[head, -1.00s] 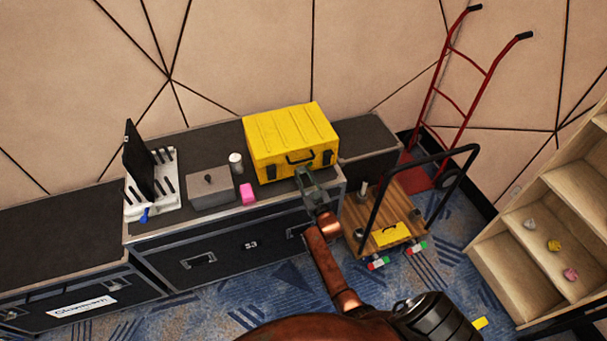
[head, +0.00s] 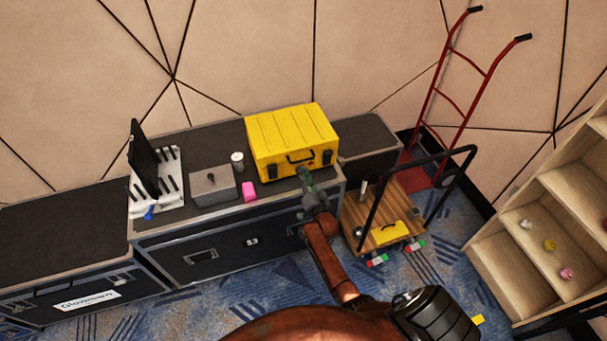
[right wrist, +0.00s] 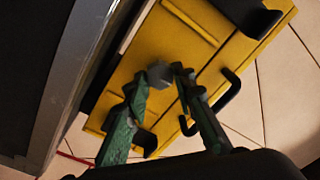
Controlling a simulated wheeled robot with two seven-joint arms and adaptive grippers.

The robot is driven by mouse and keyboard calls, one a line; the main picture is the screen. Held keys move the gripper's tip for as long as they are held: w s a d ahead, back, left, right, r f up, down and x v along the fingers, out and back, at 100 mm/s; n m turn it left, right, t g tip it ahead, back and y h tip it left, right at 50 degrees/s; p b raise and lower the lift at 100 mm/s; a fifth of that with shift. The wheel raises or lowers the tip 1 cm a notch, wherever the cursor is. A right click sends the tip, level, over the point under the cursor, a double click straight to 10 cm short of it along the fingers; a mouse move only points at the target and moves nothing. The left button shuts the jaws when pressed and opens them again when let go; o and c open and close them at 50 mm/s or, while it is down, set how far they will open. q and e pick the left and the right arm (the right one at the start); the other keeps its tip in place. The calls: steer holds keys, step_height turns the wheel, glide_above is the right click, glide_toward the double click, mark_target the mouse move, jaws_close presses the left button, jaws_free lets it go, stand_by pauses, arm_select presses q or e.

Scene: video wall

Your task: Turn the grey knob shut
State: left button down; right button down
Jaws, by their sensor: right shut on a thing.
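A yellow case (head: 290,135) stands on the dark road case, with a black handle on its front. My right gripper (head: 303,174) is at the lower front of this case. In the right wrist view the grey knob (right wrist: 160,73) sits on the case's yellow front (right wrist: 190,50), between the fingertips of my right gripper (right wrist: 161,78), which is shut on it. In the head view the fingers hide the knob. My left gripper is not in view.
On the road case (head: 215,126) stand a grey box (head: 212,188) with a small dark knob on top, a pink block (head: 249,191), a small can (head: 237,161) and a white rack (head: 172,190). A cart (head: 382,214) and wooden shelves (head: 490,245) are at right.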

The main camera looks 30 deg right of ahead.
steer(key=shift+f+m, duration=0.1)
steer(key=shift+m, duration=0.6)
steer(key=c, duration=1.6)
jaws_free()
steer(key=shift+s, duration=0.1)
steer(key=v, duration=1.1)
steer(key=shift+s+a, duration=0.15)
steer(key=shift+s, duration=0.25)
